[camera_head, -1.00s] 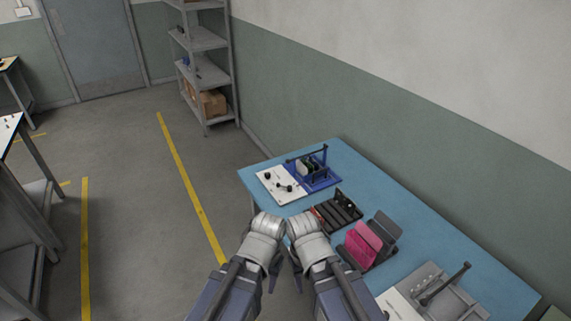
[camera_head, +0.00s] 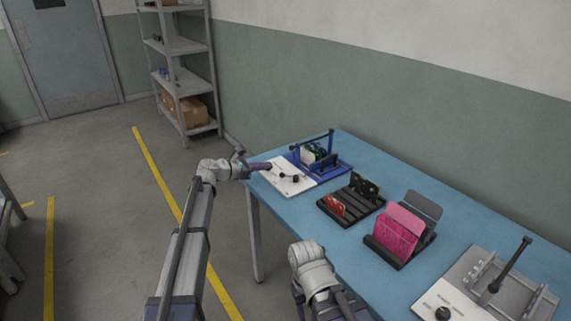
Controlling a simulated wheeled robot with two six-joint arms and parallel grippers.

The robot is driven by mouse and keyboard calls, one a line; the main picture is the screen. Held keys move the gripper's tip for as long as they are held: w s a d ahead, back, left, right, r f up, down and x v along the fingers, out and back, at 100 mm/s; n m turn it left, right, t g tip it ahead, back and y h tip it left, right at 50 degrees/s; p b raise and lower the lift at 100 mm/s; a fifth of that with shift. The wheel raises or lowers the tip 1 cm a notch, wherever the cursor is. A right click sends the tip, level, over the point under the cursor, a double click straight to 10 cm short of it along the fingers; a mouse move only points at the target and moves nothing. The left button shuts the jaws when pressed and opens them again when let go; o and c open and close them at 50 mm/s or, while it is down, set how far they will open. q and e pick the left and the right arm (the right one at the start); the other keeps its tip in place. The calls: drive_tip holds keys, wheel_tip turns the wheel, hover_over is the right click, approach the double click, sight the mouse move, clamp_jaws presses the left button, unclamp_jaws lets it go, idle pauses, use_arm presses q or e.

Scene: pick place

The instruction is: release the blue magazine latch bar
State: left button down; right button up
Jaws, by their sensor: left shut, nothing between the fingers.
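The blue magazine (camera_head: 338,168) stands at the far left corner of the blue table, with white and green pieces inside. Its dark latch bar (camera_head: 313,140) runs across the top, above these pieces, toward an upright post at its right. My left gripper (camera_head: 264,166) is shut and empty at the table's left edge, pointing right. It is beside the white panel (camera_head: 281,184) with black knobs, left of the magazine and apart from the bar. My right gripper (camera_head: 298,298) hangs low at the near table edge; its fingers are mostly hidden by its wrist.
A black rack (camera_head: 345,208) with red and black pieces and a dark holder (camera_head: 385,252) with pink pieces stand mid-table. A grey fixture (camera_head: 510,292) with a raised dark bar is at the right front. Bare blue table (camera_head: 420,180) lies along the wall side.

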sight(286, 169)
use_arm(q)
drive_tip(key=shift+w+a+r+n, duration=0.1)
drive_tip(key=shift+w+a+n, duration=0.2)
drive_tip(key=shift+w, duration=0.05)
drive_tip(key=b+x, duration=0.2)
drive_tip(key=x, duration=0.7)
drive_tip(key=shift+w+b, duration=0.15)
drive_tip(key=shift+b, duration=0.25)
drive_tip(key=shift+w+d, duration=0.35)
drive_tip(key=shift+d, duration=0.2)
drive_tip(key=r+p, duration=0.1)
drive_tip(key=s+r+p, duration=0.1)
drive_tip(key=shift+a+r+p, duration=0.1)
drive_tip(key=shift+r+p, duration=0.25)
drive_tip(key=shift+p, duration=0.05)
drive_tip(key=shift+s+r+p, duration=0.1)
drive_tip(key=shift+r+p, duration=0.5)
